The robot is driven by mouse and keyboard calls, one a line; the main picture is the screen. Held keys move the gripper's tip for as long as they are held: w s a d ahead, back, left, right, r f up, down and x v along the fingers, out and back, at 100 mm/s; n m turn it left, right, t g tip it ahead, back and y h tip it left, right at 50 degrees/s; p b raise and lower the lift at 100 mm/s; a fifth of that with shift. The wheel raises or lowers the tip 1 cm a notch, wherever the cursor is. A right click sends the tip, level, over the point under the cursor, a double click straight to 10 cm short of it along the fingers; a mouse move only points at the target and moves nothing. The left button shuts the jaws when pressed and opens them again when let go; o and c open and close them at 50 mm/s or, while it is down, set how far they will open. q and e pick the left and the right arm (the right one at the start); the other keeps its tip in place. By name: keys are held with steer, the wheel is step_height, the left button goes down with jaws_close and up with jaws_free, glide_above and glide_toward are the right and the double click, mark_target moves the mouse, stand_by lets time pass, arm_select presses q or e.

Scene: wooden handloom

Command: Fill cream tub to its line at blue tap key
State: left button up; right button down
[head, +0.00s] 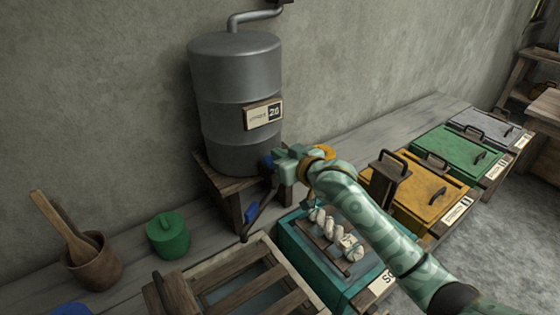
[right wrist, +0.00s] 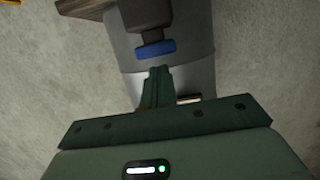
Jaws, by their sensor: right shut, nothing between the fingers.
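A grey metal drum (head: 235,95) stands on a wooden stand, with a label on its front. In the right wrist view the blue key (right wrist: 155,49) sits on a dark tap body in front of the drum. My right gripper's fingers (right wrist: 157,75) are shut and empty, pointing at the key with a small apparent gap in that view. I cannot make out a cream tub in either view. My left gripper is not in view.
A teal vat (head: 295,248) holding pale twisted skeins stands below my right arm. Yellow (head: 404,193), green (head: 440,148) and grey (head: 478,131) lidded boxes line the right. A green pot (head: 168,238) and a wooden mortar (head: 93,268) stand left, beside a slatted wooden frame (head: 235,268).

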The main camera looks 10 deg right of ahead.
steer(key=shift+f, duration=0.4)
step_height(320, 180, down, 3)
steer(key=shift+s+r, duration=0.15)
steer(key=shift+f, duration=0.2)
stand_by(1.2)
stand_by(3.9)
step_height(320, 180, up, 6)
steer(key=p, duration=0.6)
steer(key=p+v, duration=0.1)
steer(key=v, duration=0.8)
steer(key=shift+s+d+p, duration=0.2)
steer(key=shift+s+p, duration=0.1)
steer(key=shift+p, duration=0.05)
steer(key=shift+f, duration=0.15)
